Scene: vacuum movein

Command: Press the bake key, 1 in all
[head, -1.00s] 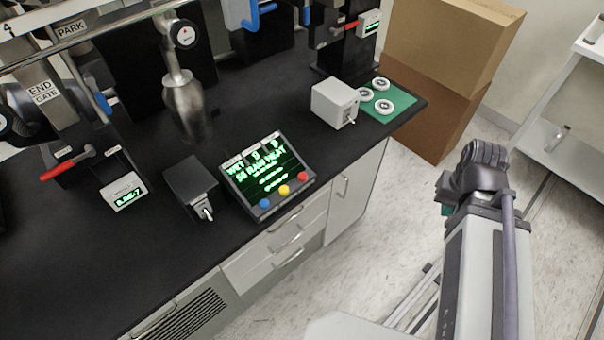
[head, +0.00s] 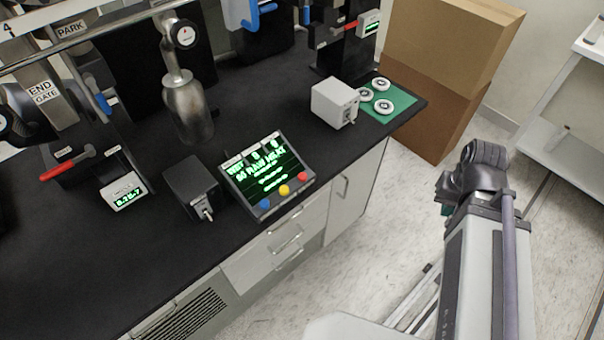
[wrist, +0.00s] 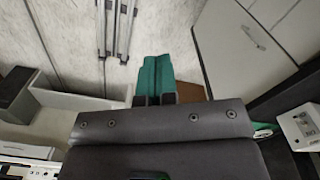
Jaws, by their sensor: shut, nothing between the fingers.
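A control panel (head: 267,177) with a lit green display stands near the front edge of the black bench in the head view. Along its lower edge are a blue key (head: 264,205), a yellow key (head: 284,190) and a red key (head: 303,176). Their labels are too small to read, so I cannot tell which is the bake key. My gripper is mostly hidden behind my arm in the head view, off the bench to the right of the panel. In the wrist view my gripper (wrist: 154,78) has teal fingers together, empty and touching no key.
A dark box with a toggle (head: 195,187) stands left of the panel. A white box (head: 334,103) and a green mat (head: 401,101) with white discs lie right of it. Cardboard boxes (head: 440,60) stand beyond the bench end. The floor between bench and arm is clear.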

